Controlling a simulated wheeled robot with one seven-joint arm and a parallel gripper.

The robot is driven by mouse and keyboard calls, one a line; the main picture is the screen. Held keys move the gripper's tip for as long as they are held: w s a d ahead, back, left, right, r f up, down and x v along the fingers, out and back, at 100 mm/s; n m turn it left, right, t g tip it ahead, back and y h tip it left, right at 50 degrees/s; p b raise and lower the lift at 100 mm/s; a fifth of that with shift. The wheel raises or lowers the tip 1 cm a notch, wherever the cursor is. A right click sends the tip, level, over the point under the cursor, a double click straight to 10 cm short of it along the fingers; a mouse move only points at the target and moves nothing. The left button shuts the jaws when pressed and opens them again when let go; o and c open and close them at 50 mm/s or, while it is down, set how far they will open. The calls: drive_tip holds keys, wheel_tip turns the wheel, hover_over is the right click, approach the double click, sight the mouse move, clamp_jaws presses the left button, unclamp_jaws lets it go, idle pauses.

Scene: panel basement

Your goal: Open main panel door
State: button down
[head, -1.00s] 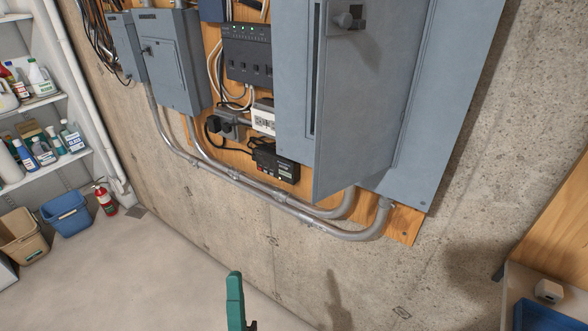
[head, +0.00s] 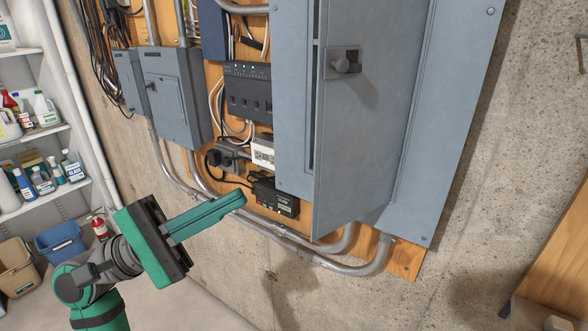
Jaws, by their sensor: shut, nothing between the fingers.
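The main panel door (head: 375,120) is grey and stands ajar, swung out from the large grey panel (head: 440,120). A dark gap shows along its left edge, and its hinge side is at the right. A dark latch knob (head: 346,66) sits on the upper left part of the door. My gripper (head: 240,197) is green, with its fingers together and nothing between them. In the picture it is left of the door's lower corner, apart from it, in front of the small black box on the wall.
A smaller grey box (head: 176,95) and a black network unit (head: 248,92) are on the plywood left of the panel. Metal conduit (head: 340,266) runs below. Shelves with bottles (head: 40,110) and a blue bin (head: 62,242) stand at the left. A wooden bench edge (head: 560,260) is at lower right.

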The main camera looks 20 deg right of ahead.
wheel_tip(320, 180, up, 5)
drive_tip(key=w+m+t+y, duration=0.2)
drive_tip(key=m+y, duration=0.2)
drive_tip(key=y, duration=0.1)
drive_tip(key=s+d, duration=0.3)
drive_tip(key=d, duration=0.7)
drive_tip(key=shift+s, duration=0.4)
